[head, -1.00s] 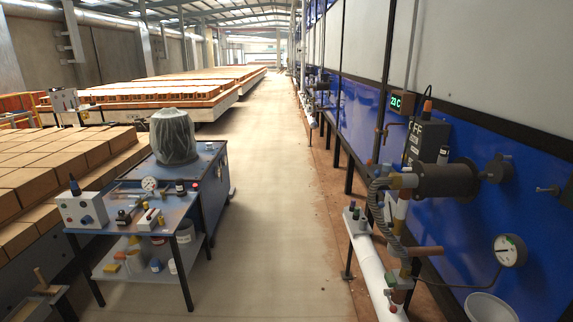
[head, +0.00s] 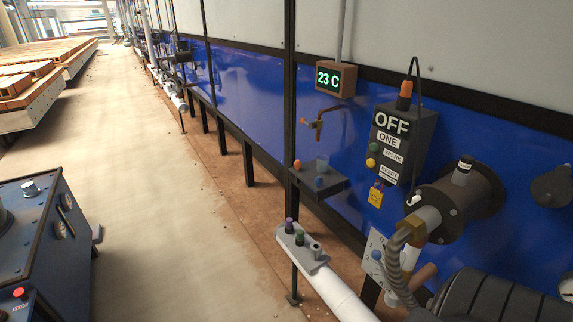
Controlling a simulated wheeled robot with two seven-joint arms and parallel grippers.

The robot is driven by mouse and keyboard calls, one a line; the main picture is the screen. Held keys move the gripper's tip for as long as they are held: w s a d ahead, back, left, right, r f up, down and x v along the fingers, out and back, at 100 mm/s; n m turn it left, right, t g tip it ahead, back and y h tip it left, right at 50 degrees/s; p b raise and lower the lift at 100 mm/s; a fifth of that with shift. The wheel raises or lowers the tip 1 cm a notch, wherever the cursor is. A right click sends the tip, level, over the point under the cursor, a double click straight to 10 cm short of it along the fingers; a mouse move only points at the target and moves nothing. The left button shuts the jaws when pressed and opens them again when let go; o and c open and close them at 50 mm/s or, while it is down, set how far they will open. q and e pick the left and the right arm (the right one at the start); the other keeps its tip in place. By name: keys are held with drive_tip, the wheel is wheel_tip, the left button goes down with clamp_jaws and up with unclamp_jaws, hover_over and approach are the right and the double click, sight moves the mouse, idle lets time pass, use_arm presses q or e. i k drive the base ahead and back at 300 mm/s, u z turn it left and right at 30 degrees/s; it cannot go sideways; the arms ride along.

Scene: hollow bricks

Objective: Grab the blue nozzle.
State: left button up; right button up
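Several small capped pieces are in the head view, and I cannot tell for sure which is the nozzle. A small blue piece (head: 320,182) sits on a dark shelf (head: 334,187) fixed to the blue wall, with an orange piece (head: 297,164) to its left. Below, a grey plate on the white pipe holds a purple-blue piece (head: 289,225), a green one (head: 299,238) and a grey one (head: 315,250), all upright. Neither gripper shows.
A white pipe (head: 338,297) runs low along the wall. A control box (head: 399,140) marked OFF, a burner (head: 455,205) and a hose stand out at right. A blue cart (head: 45,240) is at lower left. The floor aisle (head: 150,200) between is clear.

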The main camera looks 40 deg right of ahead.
sight(318, 181)
drive_tip(key=i, duration=2.8)
drive_tip(key=z, duration=4.5)
